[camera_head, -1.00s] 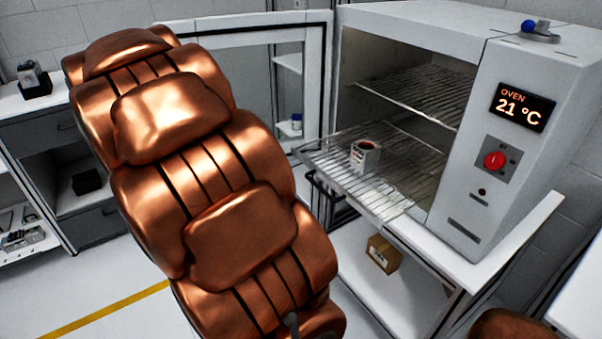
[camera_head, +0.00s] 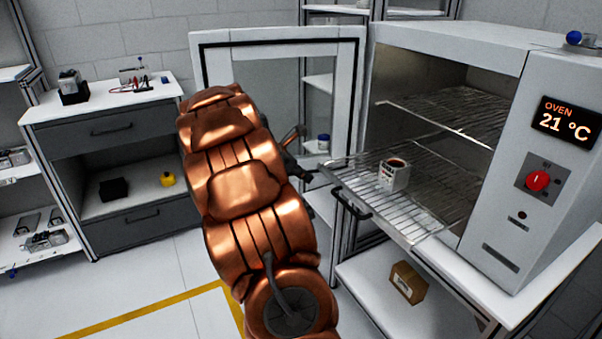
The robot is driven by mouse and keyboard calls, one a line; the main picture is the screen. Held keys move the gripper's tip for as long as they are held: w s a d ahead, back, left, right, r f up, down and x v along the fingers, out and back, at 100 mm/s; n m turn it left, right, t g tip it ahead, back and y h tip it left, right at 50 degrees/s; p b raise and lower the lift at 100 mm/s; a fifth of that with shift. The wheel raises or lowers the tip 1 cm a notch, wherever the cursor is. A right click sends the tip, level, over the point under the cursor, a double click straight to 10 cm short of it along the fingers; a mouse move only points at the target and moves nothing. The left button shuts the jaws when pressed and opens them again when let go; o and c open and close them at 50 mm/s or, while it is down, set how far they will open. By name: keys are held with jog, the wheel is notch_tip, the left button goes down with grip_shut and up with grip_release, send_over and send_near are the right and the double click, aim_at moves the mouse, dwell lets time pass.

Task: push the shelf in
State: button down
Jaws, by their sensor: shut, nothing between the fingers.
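The wire shelf (camera_head: 410,222) is pulled partly out of the open oven (camera_head: 455,45), its front part sticking out past the opening. A small white container (camera_head: 394,175) with reddish-brown contents stands upright on it. My gripper (camera_head: 307,176) is small and dark in the head view, at the end of my copper arm, just left of the shelf's front left corner. It is shut and empty. I cannot tell whether it touches the shelf. Part of the gripper is hidden behind my arm.
The oven door (camera_head: 276,40) stands wide open behind my arm. A second wire rack (camera_head: 450,115) is inside, above the shelf. A black handle (camera_head: 350,203) shows below the shelf's front edge. A cardboard box (camera_head: 408,282) sits below. A drawer cabinet (camera_head: 110,130) stands left.

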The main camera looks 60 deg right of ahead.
aim_at(335, 184)
jog(key=s+d+f, duration=0.4)
jog(key=d, duration=0.2)
jog(key=shift+d, duration=0.4)
